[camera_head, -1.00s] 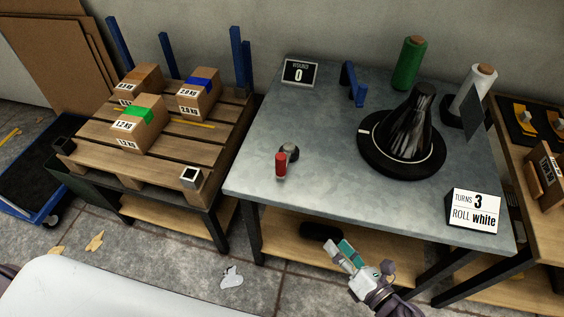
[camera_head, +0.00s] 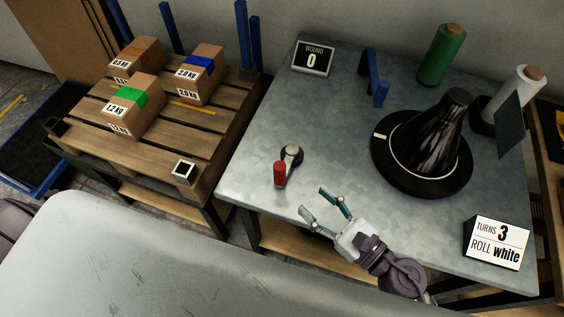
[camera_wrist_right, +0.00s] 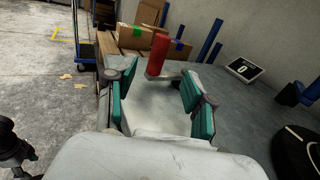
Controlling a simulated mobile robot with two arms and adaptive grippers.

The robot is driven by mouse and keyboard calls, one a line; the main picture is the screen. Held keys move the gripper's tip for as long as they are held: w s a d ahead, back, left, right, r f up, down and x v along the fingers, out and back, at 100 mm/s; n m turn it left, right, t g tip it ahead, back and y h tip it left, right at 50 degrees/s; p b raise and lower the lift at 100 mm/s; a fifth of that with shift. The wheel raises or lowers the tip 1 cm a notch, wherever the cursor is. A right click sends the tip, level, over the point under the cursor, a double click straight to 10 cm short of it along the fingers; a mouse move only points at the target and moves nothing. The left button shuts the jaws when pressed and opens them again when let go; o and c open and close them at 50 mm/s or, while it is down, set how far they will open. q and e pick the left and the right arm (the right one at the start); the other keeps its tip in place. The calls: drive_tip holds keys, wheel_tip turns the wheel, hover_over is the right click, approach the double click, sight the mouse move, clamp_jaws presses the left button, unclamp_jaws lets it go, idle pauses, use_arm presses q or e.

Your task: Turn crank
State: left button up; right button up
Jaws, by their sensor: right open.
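The crank (camera_head: 290,156) lies on the grey metal table, with a grey hub and a short arm ending in an upright red handle (camera_head: 279,174). My right gripper (camera_head: 322,203) is open and empty over the table's front edge, to the right of and nearer than the red handle. In the right wrist view the red handle (camera_wrist_right: 158,54) stands ahead, between and beyond the two spread fingers (camera_wrist_right: 158,94). A black cone on a round base (camera_head: 425,150) stands on the right of the table. My left gripper is not in view.
A counter (camera_head: 313,58) reads "WOUND 0". A sign (camera_head: 497,242) reads "TURNS 3 ROLL white". A green roll (camera_head: 440,55), a white roll (camera_head: 516,92) and a blue bracket (camera_head: 374,78) stand at the back. A pallet with boxes (camera_head: 134,106) is left. The table's middle is clear.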

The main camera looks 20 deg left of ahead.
sight(284, 174)
drive_tip(key=p+x, duration=0.1)
drive_tip(key=x, duration=0.5)
drive_tip(key=shift+r, duration=0.2)
drive_tip(key=p+x, duration=0.1)
drive_tip(key=x, duration=0.3)
drive_tip(key=shift+w+a+f, duration=0.15)
drive_tip(key=shift+a+f, duration=0.05)
drive_tip(key=shift+a, duration=0.15)
drive_tip(key=shift+w+a, duration=0.2)
drive_tip(key=shift+a, duration=0.1)
drive_tip(key=shift+c, duration=0.5)
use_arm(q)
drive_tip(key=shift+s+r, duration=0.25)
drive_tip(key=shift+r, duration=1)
use_arm(e)
clamp_jaws()
